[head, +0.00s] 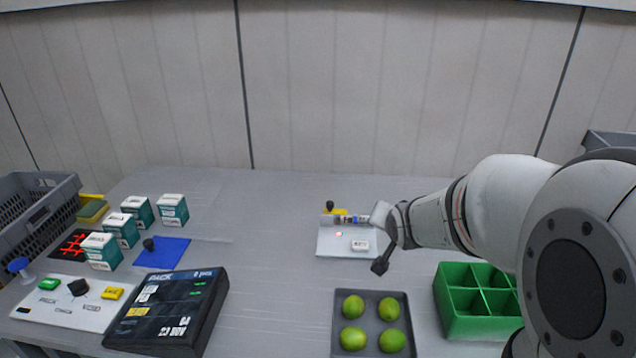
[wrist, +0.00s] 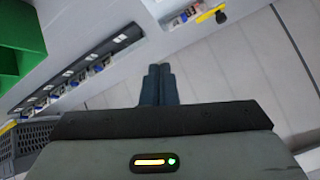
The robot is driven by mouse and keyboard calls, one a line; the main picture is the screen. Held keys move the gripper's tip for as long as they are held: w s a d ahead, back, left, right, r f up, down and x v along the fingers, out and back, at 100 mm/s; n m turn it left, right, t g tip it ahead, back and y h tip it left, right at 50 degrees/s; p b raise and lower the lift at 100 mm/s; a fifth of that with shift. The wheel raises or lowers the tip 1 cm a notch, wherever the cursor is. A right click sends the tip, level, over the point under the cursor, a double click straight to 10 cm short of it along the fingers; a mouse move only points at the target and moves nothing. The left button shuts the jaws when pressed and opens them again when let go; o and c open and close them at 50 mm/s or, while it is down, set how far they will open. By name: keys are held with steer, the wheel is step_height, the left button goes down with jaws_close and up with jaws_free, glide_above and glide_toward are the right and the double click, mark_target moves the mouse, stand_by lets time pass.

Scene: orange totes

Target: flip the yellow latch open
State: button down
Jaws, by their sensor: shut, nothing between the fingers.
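The yellow latch (head: 341,211) with a black knob sits at the back edge of a small white panel (head: 330,246) on the table. It also shows in the wrist view as a yellow bar (wrist: 204,17) at the top, right of centre. My gripper (head: 380,267) is shut and empty, in front and to the right of the panel in the head view, apart from the latch. Its dark fingers (wrist: 158,84) are together in the wrist view. The exact angle of the latch is too small to tell.
A grey tray of limes (head: 342,298) and a green divided bin (head: 452,321) stand in front. On the left are teal-and-white boxes (head: 172,211), a black pack display (head: 168,312), a blue mat (head: 170,253) and a grey crate (head: 35,215). The table between is clear.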

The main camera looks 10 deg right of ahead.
steer(key=w+f+m+t+y+b, duration=0.1)
steer(key=w+f+y, duration=0.1)
steer(key=w+f, duration=0.1)
steer(key=w+a+f+m+t+y+b, duration=0.1)
steer(key=w+f+m+t+y+b, duration=0.1)
steer(key=w+f+y, duration=0.1)
steer(key=w+a+f+m+t+y+b, duration=0.1)
steer(key=w+f+m+t+y+b, duration=0.1)
steer(key=w, duration=0.3)
steer(key=shift+w+f, duration=0.2)
steer(key=shift+f, duration=0.6)
steer(key=shift+a+f+m+t+y+b, duration=0.2)
steer(key=shift+f+m+t+y+b, duration=0.25)
steer(key=shift+y, duration=0.45)
steer(key=shift+r, duration=0.1)
steer(key=x, duration=1)
steer(key=shift+a, duration=0.15)
